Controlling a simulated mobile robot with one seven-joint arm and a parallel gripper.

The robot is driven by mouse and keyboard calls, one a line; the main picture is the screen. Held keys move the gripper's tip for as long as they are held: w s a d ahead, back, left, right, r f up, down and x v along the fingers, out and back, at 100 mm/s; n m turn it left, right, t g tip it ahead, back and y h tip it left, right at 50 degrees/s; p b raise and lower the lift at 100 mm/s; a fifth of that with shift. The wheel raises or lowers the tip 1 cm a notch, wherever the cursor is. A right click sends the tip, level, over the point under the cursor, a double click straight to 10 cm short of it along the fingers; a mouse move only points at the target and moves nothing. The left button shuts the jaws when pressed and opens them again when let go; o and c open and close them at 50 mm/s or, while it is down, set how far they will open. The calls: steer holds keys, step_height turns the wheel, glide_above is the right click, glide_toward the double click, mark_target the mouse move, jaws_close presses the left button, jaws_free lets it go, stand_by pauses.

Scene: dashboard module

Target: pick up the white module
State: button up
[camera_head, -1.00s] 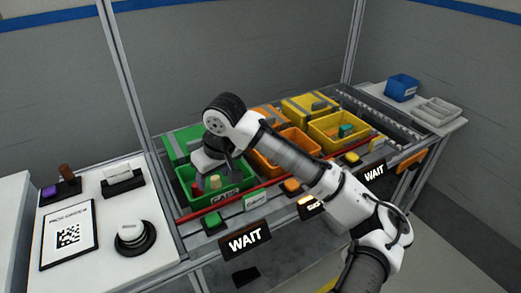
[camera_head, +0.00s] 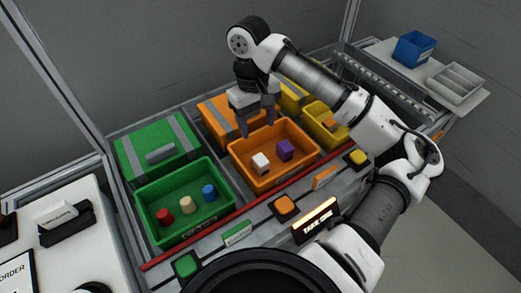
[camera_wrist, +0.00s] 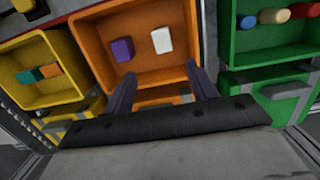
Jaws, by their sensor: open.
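The white module (camera_head: 260,163) is a small block lying in the orange bin (camera_head: 262,188), to the left of a purple block (camera_head: 285,149) in the head view. In the wrist view the white module (camera_wrist: 162,40) lies to the right of the purple block (camera_wrist: 123,49). My gripper (camera_head: 257,127) is above the back part of the orange bin, its two dark purple fingers pointing down. The fingers are apart with nothing between them. In the wrist view my gripper (camera_wrist: 160,85) has its fingers spread wide, and the white module lies beyond their tips, untouched.
A green bin (camera_head: 160,237) with red, cream and blue pieces stands left of the orange bin. A yellow bin (camera_head: 320,138) with small blocks stands right. A lit "TAKE ONE" sign (camera_head: 315,220) stands in front. An orange lid (camera_head: 215,112) is behind the bin.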

mark_target(260, 159)
steer(key=f, duration=0.5)
steer(key=s+f, duration=0.1)
steer(key=f, duration=0.2)
steer(key=shift+d, duration=0.3)
steer(key=shift+s+d+f+p, duration=0.1)
steer(key=shift+s+f+p, duration=0.15)
steer(key=shift+f, duration=0.65)
steer(key=shift+s+a+f+p, duration=0.15)
steer(key=shift+f+p, duration=0.2)
steer(key=shift+f, duration=0.6)
steer(key=shift+s+d+f+p, duration=0.2)
steer(key=shift+f+p, duration=0.1)
steer(key=shift+f, duration=0.6)
steer(key=c, duration=1.1)
